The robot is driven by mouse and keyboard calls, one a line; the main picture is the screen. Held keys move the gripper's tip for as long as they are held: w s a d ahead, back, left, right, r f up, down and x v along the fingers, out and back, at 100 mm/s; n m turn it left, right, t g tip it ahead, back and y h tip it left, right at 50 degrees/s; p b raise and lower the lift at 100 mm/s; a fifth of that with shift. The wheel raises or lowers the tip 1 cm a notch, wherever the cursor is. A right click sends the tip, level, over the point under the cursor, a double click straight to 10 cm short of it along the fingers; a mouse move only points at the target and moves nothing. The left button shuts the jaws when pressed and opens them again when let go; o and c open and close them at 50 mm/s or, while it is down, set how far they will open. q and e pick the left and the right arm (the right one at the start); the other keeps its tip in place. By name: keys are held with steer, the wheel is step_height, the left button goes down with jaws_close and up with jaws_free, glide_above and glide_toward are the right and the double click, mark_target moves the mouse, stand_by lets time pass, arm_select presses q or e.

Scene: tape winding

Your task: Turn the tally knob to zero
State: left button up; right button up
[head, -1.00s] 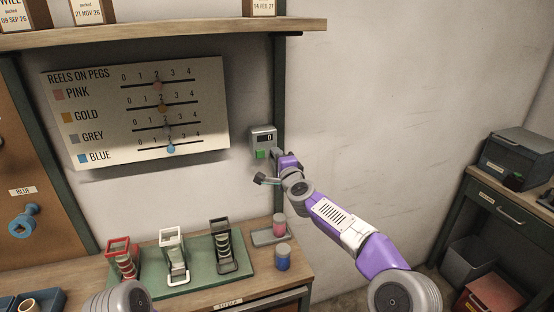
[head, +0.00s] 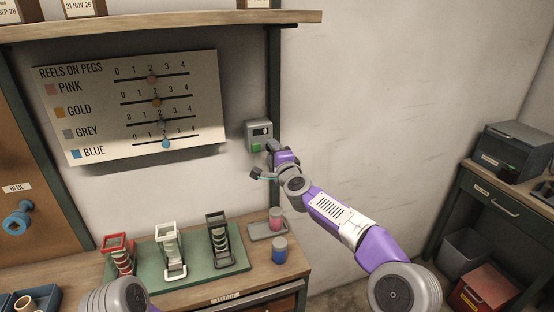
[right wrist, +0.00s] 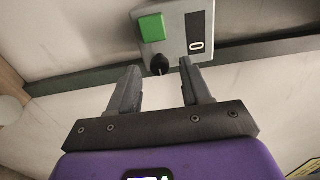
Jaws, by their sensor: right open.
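The tally counter is a grey box (head: 258,134) on the dark post at the wall, with a green button and a small dark display. In the right wrist view the box (right wrist: 187,28) shows its green button (right wrist: 151,28), a display (right wrist: 196,32) with a 0, and a small black knob (right wrist: 160,64) at its edge. My right gripper (right wrist: 159,68) is open, its fingertips on either side of the knob; I cannot tell whether they touch it. In the head view my right gripper (head: 268,158) hides the knob. My left gripper is out of view.
A REELS ON PEGS board (head: 132,105) hangs left of the counter, under a wooden shelf (head: 160,29). Below, a green mat (head: 148,272) holds several reel stands on the bench. A pink and a blue reel (head: 279,251) stand nearby. The wall to the right is bare.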

steer(key=b+v, duration=0.1)
steer(key=v, duration=0.6)
steer(key=shift+b, duration=0.4)
